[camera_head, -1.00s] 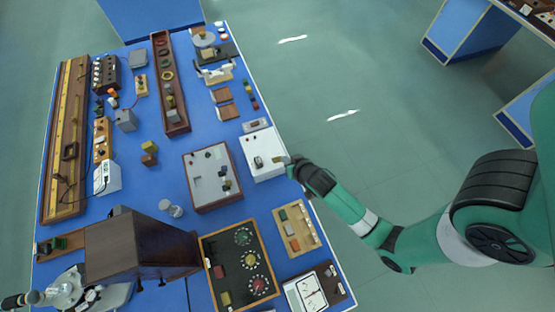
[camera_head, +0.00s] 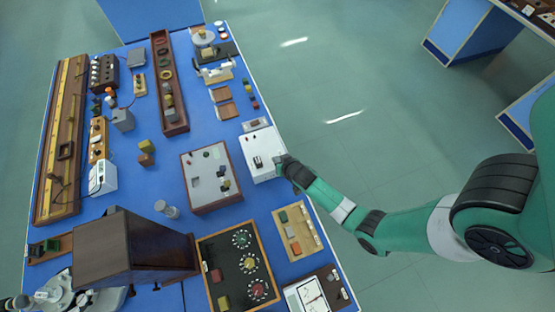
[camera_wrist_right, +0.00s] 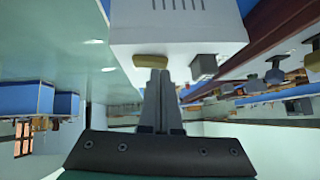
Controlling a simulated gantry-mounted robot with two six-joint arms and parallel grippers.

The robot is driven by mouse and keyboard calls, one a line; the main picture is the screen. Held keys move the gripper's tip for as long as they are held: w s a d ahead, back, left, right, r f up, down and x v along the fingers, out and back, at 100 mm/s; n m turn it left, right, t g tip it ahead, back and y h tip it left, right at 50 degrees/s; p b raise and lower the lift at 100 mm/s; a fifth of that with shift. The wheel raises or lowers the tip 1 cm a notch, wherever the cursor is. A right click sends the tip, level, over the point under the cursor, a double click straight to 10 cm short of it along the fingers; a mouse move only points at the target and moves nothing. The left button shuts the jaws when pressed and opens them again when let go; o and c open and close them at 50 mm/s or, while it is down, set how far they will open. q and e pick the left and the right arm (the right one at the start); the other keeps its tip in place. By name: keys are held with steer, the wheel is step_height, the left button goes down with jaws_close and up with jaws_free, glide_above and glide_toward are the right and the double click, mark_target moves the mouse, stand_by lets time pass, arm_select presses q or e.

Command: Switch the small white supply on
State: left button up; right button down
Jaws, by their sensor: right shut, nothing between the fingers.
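The small white supply (camera_head: 258,147) is a white box on the blue bench, near its right edge, with small dark parts on its top. In the right wrist view, its white casing (camera_wrist_right: 190,32) fills the top middle, with vent slots, a yellowish knob (camera_wrist_right: 150,62) and a grey block (camera_wrist_right: 203,66). My right gripper (camera_head: 280,161) is at the box's right side. In the right wrist view, its fingers (camera_wrist_right: 156,74) are together and empty, with their tips right at the yellowish knob; I cannot tell whether they touch.
A grey-topped box (camera_head: 203,172) stands left of the supply. A wooden board (camera_head: 298,232) and a black dial panel (camera_head: 235,235) lie nearer. A small meter (camera_head: 254,125) lies just beyond. Open floor (camera_head: 350,150) is to the right.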

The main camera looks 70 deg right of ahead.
steer(key=shift+f+b, duration=0.3)
steer(key=shift+f, duration=0.05)
steer(key=shift+a+f, duration=0.1)
steer(key=shift+a, duration=0.05)
